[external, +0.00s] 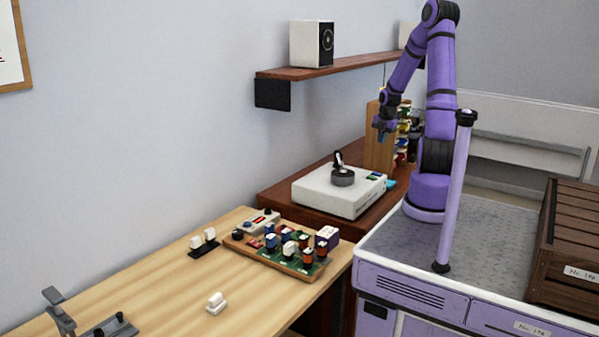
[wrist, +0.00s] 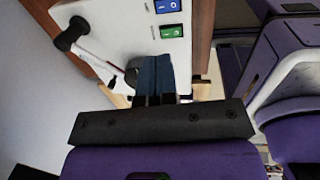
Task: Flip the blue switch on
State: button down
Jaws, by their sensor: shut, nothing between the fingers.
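A white box device (external: 325,197) stands on the dark brown table and carries a round dark base with an upright lever (external: 338,158). In the wrist view the blue switch (wrist: 167,6) sits on the white panel at the top edge of the picture and is partly cut off. A green switch (wrist: 172,31) is just below it. I cannot tell which way the blue switch is set. My gripper (external: 382,133) hangs above the right rear of the device. In the wrist view its dark blue fingers (wrist: 155,60) are together and empty, apart from both switches.
The lever with a black knob (wrist: 70,33) rises left of the fingers. A wooden board (external: 378,135) and small jars stand behind the device. A shelf with a speaker (external: 312,44) is above. The pale table (external: 150,290) holds a tray of coloured parts and loose white pieces.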

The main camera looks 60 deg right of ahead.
aim_at(378, 174)
jog(key=f, duration=0.4)
jog(key=w+f, duration=0.1)
jog(key=f, duration=0.4)
jog(key=w+f, duration=0.1)
jog(key=f, duration=0.4)
jog(key=shift+f, duration=0.1)
dwell(0.4)
jog(key=shift+s, duration=0.1)
jog(key=shift+s+r, duration=0.2)
jog(key=shift+s, duration=0.45)
